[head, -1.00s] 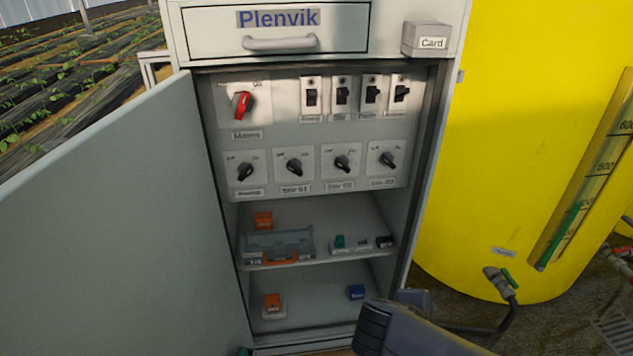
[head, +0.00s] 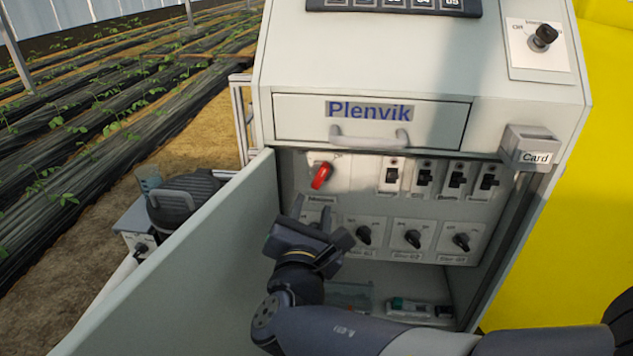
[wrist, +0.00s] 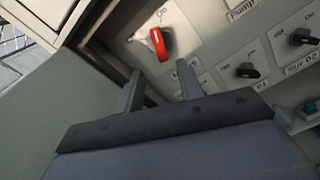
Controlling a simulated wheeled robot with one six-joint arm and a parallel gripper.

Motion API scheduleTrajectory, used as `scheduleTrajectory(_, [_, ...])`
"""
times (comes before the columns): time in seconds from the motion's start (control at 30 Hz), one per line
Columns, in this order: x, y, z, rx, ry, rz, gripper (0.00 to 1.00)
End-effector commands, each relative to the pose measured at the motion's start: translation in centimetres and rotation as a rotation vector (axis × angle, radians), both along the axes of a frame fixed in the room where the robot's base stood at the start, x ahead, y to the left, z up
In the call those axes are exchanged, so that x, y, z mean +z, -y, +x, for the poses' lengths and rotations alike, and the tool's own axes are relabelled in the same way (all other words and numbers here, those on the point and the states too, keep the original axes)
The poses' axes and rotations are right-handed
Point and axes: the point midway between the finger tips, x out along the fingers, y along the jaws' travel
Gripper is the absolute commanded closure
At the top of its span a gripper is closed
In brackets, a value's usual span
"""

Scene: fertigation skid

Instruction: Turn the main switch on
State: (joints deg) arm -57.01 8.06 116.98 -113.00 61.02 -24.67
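The main switch is a red rotary handle (head: 321,176) on a pale plate at the upper left of the panel inside the open cabinet. Its handle leans up to the right in the head view. It also shows in the wrist view (wrist: 160,44), with an "On" mark above it. My gripper (head: 312,212) is just below the switch in the head view, fingers toward the panel. In the wrist view my gripper (wrist: 158,77) has its two fingers apart with nothing between them, and the red handle lies beyond the tips.
The open cabinet door (head: 185,265) stands close on the left of my arm. Black toggle breakers (head: 457,180) and black rotary knobs (head: 412,238) fill the panel to the right. A drawer (head: 440,120) and a card holder (head: 530,147) are above. A yellow tank (head: 590,230) stands right.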

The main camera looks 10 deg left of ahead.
Motion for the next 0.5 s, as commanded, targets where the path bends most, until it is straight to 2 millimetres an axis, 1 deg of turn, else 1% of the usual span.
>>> scheduleTrajectory(0.03, [-0.1, 0.1, 1.0, -0.005, 0.0, -0.001, 0.64])
scheduleTrajectory(0.1, [-0.1, 0.0, 2.3, -0.005, 0.0, -0.001, 0.64])
scheduleTrajectory(0.3, [-0.1, -0.2, 5.8, -0.005, -0.002, -0.001, 0.64])
scheduleTrajectory(0.4, [-0.1, -0.3, 7.0, -0.003, -0.001, 0.0, 0.64])
scheduleTrajectory(0.5, [0.0, -0.4, 7.7, -0.001, -0.002, 0.0, 0.64])
